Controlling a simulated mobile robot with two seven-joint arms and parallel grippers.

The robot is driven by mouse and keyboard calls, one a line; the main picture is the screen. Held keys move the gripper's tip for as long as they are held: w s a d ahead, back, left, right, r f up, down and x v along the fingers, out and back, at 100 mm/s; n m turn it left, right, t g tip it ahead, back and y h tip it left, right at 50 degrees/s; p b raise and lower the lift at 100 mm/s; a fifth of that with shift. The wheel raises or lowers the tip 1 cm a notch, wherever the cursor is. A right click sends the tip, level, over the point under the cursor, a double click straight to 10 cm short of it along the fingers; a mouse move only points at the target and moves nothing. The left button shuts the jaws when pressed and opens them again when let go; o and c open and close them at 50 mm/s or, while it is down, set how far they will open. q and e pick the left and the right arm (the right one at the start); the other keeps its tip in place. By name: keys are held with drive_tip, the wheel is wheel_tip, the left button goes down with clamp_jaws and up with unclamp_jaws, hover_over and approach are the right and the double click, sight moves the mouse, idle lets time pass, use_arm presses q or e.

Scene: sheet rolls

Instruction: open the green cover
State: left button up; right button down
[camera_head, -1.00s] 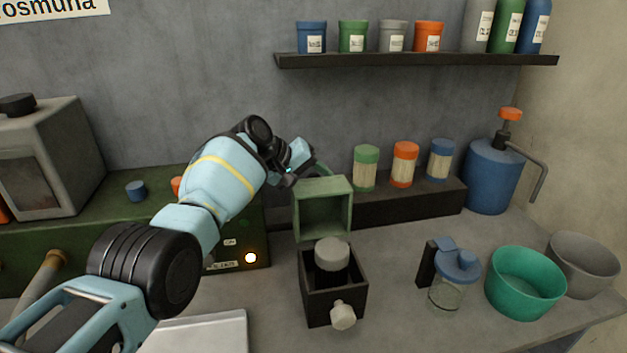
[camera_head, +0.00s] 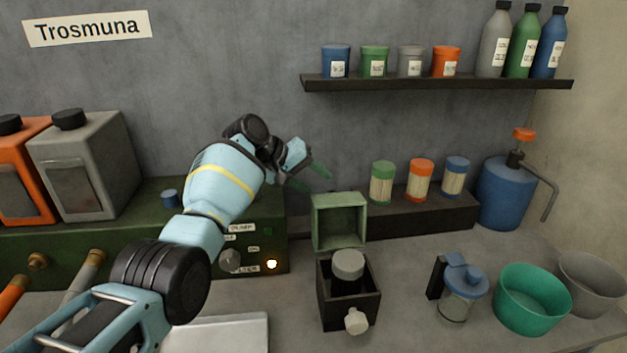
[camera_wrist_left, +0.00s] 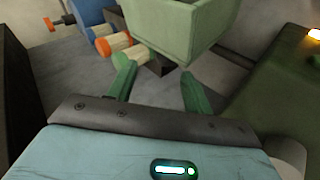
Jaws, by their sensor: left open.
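The green cover (camera_head: 339,221) is a hollow, box-like lid. It stands upright and open at the back of a small dark box (camera_head: 345,305), its hollow side facing me. Inside the box is a grey round-topped piece (camera_head: 348,264), and a pale knob (camera_head: 356,321) is on its front. My left gripper (camera_head: 310,178) is open and empty, above and left of the cover and apart from it. In the left wrist view the cover (camera_wrist_left: 175,30) is beyond the two green fingers (camera_wrist_left: 158,85), with nothing between them. My right gripper is not in view.
A green machine (camera_head: 262,228) with a lit button stands left of the box. Several small jars stand on a dark ledge (camera_head: 440,216) behind.

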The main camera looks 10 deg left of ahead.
use_arm(q)
drive_tip(key=shift+a, duration=0.1)
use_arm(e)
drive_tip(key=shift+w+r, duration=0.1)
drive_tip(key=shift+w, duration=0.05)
use_arm(q)
drive_tip(key=a+r+p, duration=0.1)
drive_tip(key=a+r, duration=0.5)
drive_tip(key=shift+s+p, duration=0.35)
drive_tip(key=shift+s, duration=0.05)
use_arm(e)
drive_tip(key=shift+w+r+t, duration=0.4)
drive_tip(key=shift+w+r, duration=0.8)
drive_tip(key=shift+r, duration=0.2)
use_arm(q)
drive_tip(key=shift+a, duration=0.1)
drive_tip(key=shift+r, duration=0.15)
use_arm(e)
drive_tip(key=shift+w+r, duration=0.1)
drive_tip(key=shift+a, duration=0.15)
